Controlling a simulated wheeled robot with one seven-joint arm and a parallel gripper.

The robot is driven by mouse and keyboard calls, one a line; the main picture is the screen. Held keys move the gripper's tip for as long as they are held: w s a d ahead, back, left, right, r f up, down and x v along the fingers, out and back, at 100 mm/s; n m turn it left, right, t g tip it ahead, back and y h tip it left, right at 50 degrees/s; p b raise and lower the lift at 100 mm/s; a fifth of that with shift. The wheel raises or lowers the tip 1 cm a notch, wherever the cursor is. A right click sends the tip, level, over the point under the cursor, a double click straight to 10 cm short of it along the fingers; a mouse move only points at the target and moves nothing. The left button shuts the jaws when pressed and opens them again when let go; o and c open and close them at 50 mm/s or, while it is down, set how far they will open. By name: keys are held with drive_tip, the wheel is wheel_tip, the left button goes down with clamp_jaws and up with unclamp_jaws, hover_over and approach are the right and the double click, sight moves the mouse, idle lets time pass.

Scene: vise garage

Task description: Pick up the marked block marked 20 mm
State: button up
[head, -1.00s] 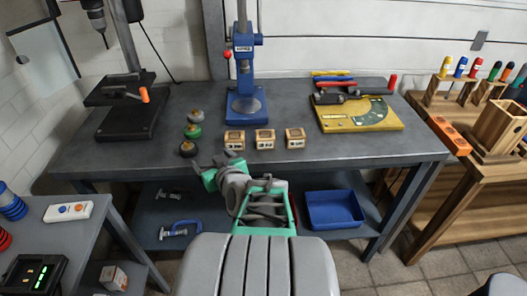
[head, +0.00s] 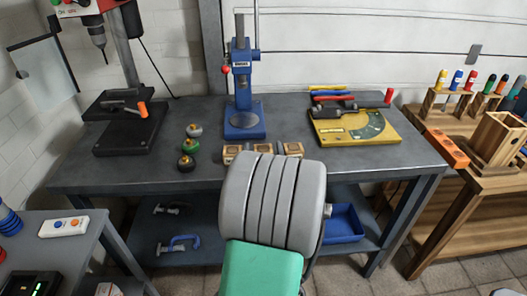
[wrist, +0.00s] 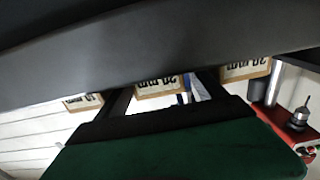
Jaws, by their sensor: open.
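In the wrist view, one block (wrist: 160,86) shows between my gripper's (wrist: 166,92) two dark fingers, with another block (wrist: 246,69) to the right and a third (wrist: 83,102) to the left. The labels appear upside down and partly covered, so I cannot tell surely which reads 20 mm. My gripper is open; the head view hides it behind my arm.
A blue press (head: 244,115) stands behind the blocks. Several round knobs (head: 188,145) stand to their left, and a black drill press (head: 130,125) is farther left. A yellow plate (head: 340,130) with tools lies right. A blue bin (head: 345,222) sits on the lower shelf.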

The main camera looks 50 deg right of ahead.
drive_tip(key=c, duration=1.5)
